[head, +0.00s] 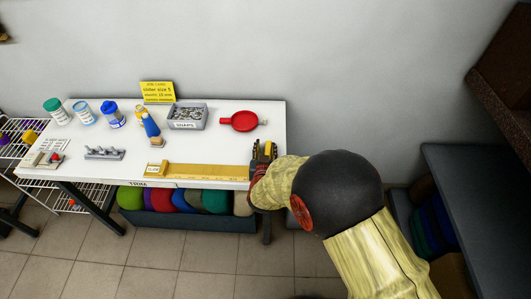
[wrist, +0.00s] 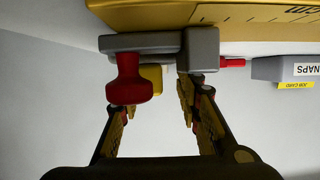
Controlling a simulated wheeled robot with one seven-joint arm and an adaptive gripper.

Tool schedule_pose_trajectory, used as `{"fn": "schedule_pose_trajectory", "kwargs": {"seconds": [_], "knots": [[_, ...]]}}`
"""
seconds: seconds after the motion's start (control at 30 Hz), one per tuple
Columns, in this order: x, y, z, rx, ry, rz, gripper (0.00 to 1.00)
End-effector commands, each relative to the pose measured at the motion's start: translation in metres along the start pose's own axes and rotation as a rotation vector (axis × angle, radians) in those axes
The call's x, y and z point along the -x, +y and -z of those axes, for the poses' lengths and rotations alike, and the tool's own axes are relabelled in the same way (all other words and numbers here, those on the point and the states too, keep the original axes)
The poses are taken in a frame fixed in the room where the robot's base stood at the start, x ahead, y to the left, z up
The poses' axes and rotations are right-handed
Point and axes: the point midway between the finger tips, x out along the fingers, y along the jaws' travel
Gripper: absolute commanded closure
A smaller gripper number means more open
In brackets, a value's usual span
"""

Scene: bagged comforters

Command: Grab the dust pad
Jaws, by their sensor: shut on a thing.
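No thing in view is labelled as the dust pad, and I cannot tell which thing it is. My gripper (head: 263,151) is at the right end of the table, beside the yellow ruler (head: 205,171). In the wrist view my gripper (wrist: 156,95) has its fingers apart around a grey piece (wrist: 150,43) with a red knob (wrist: 128,82). This piece lies against the ruler (wrist: 160,15), and the fingertips are partly hidden. A round red thing (head: 241,121) with a short handle lies flat on the table behind the gripper, apart from it.
The white table (head: 215,145) stands against a grey wall. A grey snaps box (head: 187,116) stands behind the ruler, with a yellow sign (head: 158,91) behind it. Several lidded jars (head: 84,112) stand at the back left. A dark bench (head: 480,215) is at the right.

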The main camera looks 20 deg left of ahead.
Motion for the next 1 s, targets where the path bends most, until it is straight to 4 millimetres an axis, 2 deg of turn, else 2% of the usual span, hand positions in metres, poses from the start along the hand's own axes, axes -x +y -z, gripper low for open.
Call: {"fn": "schedule_pose_trajectory", "kwargs": {"seconds": [0.3,0.57,0.73,0.87,1.0], "knots": [[0.000,0.000,0.000,0.000,0.000,0.000,0.92],[0.001,0.000,0.001,0.000,0.000,0.000,0.92],[0.005,0.000,0.013,-0.001,0.001,0.000,0.92],[0.011,0.000,0.032,-0.001,0.002,0.000,0.92],[0.035,-0.010,0.048,-0.001,0.002,0.003,0.92]]}}
